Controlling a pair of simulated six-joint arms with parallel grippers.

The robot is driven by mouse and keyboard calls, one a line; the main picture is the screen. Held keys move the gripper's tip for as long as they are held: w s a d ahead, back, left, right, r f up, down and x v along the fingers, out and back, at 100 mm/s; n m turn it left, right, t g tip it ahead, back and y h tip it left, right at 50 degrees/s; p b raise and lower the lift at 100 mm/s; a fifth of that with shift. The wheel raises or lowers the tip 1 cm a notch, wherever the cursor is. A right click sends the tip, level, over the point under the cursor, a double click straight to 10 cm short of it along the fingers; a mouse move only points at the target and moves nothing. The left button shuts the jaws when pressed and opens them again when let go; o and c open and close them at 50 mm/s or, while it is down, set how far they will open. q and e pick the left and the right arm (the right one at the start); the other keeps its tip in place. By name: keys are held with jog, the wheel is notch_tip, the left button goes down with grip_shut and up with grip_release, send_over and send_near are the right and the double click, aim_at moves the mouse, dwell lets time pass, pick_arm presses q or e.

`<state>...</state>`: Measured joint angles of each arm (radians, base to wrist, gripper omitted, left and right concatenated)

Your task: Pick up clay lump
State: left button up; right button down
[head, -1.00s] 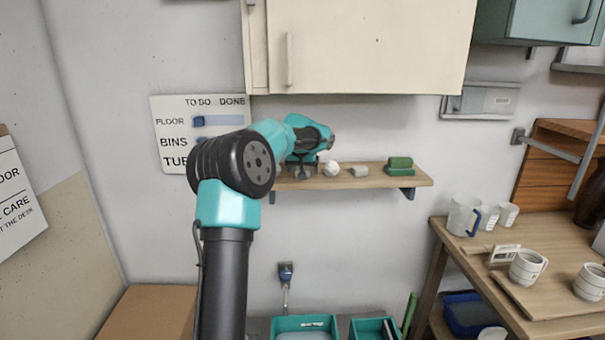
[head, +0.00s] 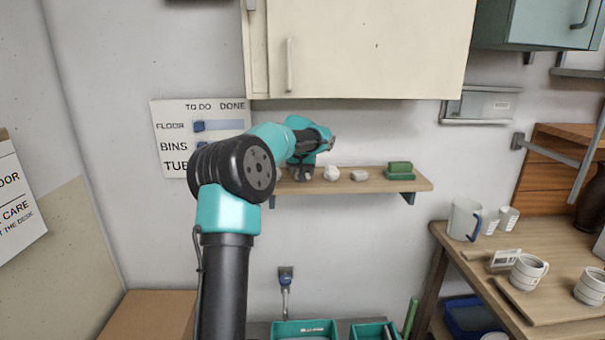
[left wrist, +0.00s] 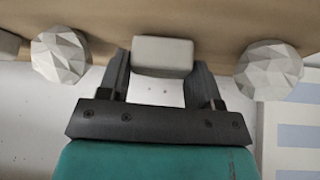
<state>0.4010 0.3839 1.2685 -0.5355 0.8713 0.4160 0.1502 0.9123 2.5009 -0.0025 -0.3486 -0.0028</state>
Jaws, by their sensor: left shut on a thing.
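The clay lump (left wrist: 162,55) is a smooth pale grey rounded block between the fingers of my left gripper (left wrist: 160,78) in the left wrist view. The fingers are shut on it from both sides, at the wooden shelf. I cannot tell whether it is clear of the shelf. In the head view my left gripper (head: 303,174) is at the left part of the shelf and mostly hides the lump. My right gripper is not in view.
Faceted whitish lumps flank the held one, left (left wrist: 61,54) and right (left wrist: 268,70). On the shelf (head: 385,185) stand another pale grey block (head: 359,175) and a green block (head: 400,170). A cream cabinet (head: 370,50) hangs above; a wall board (head: 172,140) is at left.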

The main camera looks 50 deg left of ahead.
pick_arm(q)
jog(key=shift+r, duration=1.4)
jog(key=s+d+r, duration=0.1)
jog(key=s+d, duration=0.9)
jog(key=d, duration=0.2)
jog(key=shift+s+r, duration=0.15)
jog(key=shift+s, duration=0.15)
